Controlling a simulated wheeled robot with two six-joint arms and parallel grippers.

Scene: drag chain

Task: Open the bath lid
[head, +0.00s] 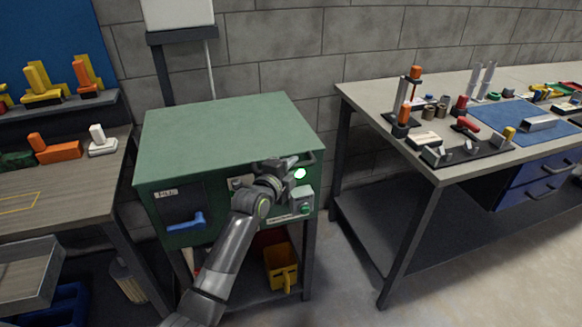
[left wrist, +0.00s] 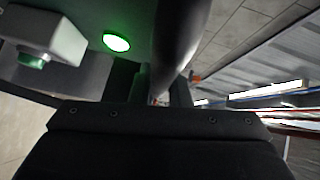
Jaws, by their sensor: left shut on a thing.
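The bath is a green cabinet with a flat green lid (head: 225,135) on top, and the lid lies down level. A grey bar handle (head: 309,157) sits at the lid's front right corner. My left gripper (head: 290,165) is at this corner, shut on the handle. In the left wrist view the handle shows as a thick grey bar (left wrist: 180,40) running up from between the fingers, whose tips are mostly hidden. My right gripper is not in view.
A lit green lamp (head: 300,173) and a grey button box (head: 302,200) sit on the cabinet front close to my gripper. A blue handle (head: 186,222) is at the front left. Workbenches stand on both sides; the lid top is bare.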

